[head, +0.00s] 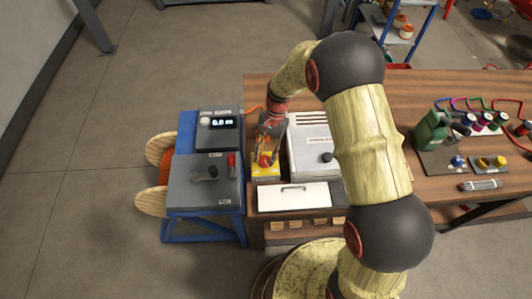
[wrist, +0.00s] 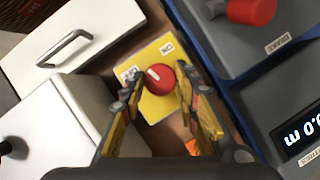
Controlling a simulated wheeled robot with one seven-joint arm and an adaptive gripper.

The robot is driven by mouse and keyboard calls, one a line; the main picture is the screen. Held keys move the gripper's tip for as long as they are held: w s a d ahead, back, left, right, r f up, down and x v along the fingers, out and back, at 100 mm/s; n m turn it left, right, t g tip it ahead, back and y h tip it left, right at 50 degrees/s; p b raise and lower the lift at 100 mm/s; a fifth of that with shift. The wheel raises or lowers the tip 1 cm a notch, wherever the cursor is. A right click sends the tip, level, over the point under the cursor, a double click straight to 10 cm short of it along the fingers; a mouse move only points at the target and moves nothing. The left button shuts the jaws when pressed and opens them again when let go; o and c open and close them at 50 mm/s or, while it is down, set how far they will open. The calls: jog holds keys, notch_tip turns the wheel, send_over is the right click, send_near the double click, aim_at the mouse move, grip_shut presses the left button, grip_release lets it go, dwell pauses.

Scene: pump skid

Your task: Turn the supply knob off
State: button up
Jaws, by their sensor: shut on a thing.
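The supply knob is a round red knob (wrist: 160,79) with a white pointer mark, on a yellow panel (wrist: 158,107). It also shows in the head view (head: 265,161). An ON label (wrist: 167,47) is above it in the wrist view and an OFF label (wrist: 130,74) is to its left. The white mark points up-left, between the two labels and nearer OFF. My gripper (wrist: 160,82) reaches down over the panel, with one finger on each side of the knob, shut on it. In the head view my gripper (head: 268,145) is partly hard to make out.
A grey unit with a display (head: 217,133) and a grey box with a red handle (head: 205,183) stand left of the panel. A white cabinet (head: 308,143) and a white drawer with a handle (head: 293,197) are close by. Pump parts (head: 432,132) are at right.

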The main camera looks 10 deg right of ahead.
jog(key=n+h+p, duration=0.1)
jog(key=n, duration=0.2)
jog(key=n+h+p, duration=0.1)
jog(key=n, duration=0.2)
jog(key=shift+a+g, duration=0.15)
jog(key=shift+g, duration=0.25)
jog(key=shift+w+h, duration=0.1)
jog(key=shift+h, duration=0.2)
jog(key=o, duration=1.1)
jog(key=shift+o, duration=0.3)
jog(key=v, duration=1.2)
